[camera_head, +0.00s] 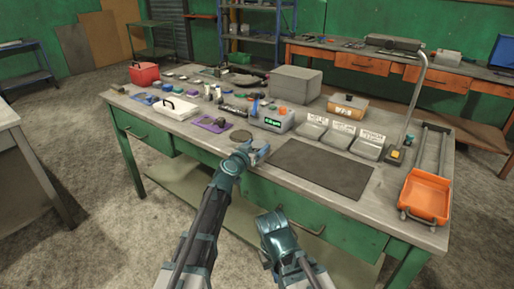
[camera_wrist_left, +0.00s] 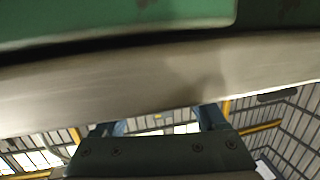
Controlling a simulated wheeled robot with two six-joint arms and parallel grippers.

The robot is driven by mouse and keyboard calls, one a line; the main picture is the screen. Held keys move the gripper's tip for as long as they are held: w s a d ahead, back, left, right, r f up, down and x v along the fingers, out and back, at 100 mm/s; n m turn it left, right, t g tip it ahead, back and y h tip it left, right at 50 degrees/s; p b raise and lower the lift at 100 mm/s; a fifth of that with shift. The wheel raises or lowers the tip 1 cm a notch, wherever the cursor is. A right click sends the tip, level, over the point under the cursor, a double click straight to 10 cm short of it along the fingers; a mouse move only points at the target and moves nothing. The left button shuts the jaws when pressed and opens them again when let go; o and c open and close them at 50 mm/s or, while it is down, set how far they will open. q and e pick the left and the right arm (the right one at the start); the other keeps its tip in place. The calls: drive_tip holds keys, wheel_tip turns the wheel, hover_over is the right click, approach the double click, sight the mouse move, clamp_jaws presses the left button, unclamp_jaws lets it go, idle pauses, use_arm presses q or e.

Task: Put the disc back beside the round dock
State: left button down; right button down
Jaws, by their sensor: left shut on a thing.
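A dark, flat round piece (camera_head: 241,136) lies near the front edge of the workbench; I take it for the round dock. My left gripper (camera_head: 259,153) is at the bench's front edge, just in front and to the right of this piece. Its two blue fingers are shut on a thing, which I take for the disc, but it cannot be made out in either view. In the left wrist view the fingers (camera_wrist_left: 162,122) reach up from the bottom, close to the bench edge. My right gripper (camera_head: 272,220) is low in front of the bench; its jaws cannot be read.
The workbench edge (camera_wrist_left: 90,85) fills the middle of the wrist view. A dark mat (camera_head: 320,169) lies right of my left gripper.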

use_arm(q)
unclamp_jaws()
drive_tip(key=shift+f, duration=0.1)
drive_tip(key=shift+r, duration=0.2)
drive_tip(key=p+v, duration=0.2)
drive_tip(key=v, duration=1)
drive_tip(key=shift+f, duration=0.15)
